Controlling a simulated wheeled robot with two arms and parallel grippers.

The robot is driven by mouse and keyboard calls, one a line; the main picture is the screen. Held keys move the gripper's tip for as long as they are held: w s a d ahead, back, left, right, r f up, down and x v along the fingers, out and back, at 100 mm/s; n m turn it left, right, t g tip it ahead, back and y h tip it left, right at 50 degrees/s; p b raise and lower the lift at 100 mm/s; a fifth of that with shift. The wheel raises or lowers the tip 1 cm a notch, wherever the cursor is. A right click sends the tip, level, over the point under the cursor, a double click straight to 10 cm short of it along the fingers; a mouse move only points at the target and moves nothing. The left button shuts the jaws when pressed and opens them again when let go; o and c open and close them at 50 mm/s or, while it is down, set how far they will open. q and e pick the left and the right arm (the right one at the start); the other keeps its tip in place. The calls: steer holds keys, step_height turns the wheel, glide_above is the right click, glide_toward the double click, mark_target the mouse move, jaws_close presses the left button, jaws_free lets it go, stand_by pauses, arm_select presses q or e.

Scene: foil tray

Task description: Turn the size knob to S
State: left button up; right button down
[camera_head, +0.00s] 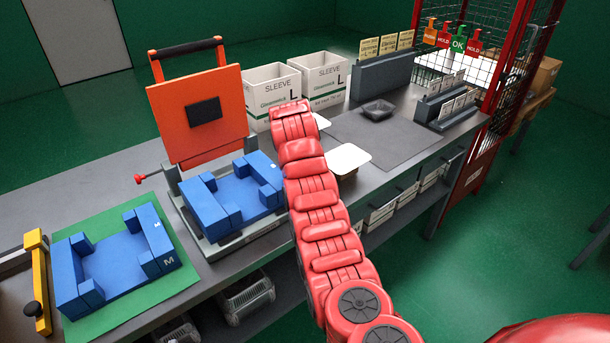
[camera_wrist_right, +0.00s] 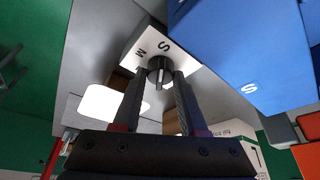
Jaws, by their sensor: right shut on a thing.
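In the right wrist view, the dark round size knob (camera_wrist_right: 160,68) sits on a pale panel (camera_wrist_right: 135,52) with the letters M and S printed beside it. My right gripper (camera_wrist_right: 161,82) has a finger on each side of the knob and is shut on it. A pale strip shows on the knob; I cannot tell which letter it points to. In the head view my red right arm reaches over the bench and hides the knob and gripper. The blue fixture (camera_head: 235,192) under the raised orange lid (camera_head: 203,115) stands left of the arm; a blue part marked S (camera_wrist_right: 245,60) fills the wrist view's upper right.
Another blue fixture (camera_head: 118,262), marked M, lies on a green mat (camera_head: 190,284) at the left. Two SLEEVE L cartons (camera_head: 272,90) stand behind my arm. A dark grey tray (camera_head: 378,109) and a white plate (camera_head: 347,158) lie to its right.

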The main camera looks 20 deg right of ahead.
steer(key=shift+m, duration=0.4)
steer(key=shift+c, duration=2.2)
jaws_free()
steer(key=b+v, duration=0.2)
steer(key=v, duration=1.5)
steer(key=shift+a+r, duration=0.2)
steer(key=shift+a, duration=0.05)
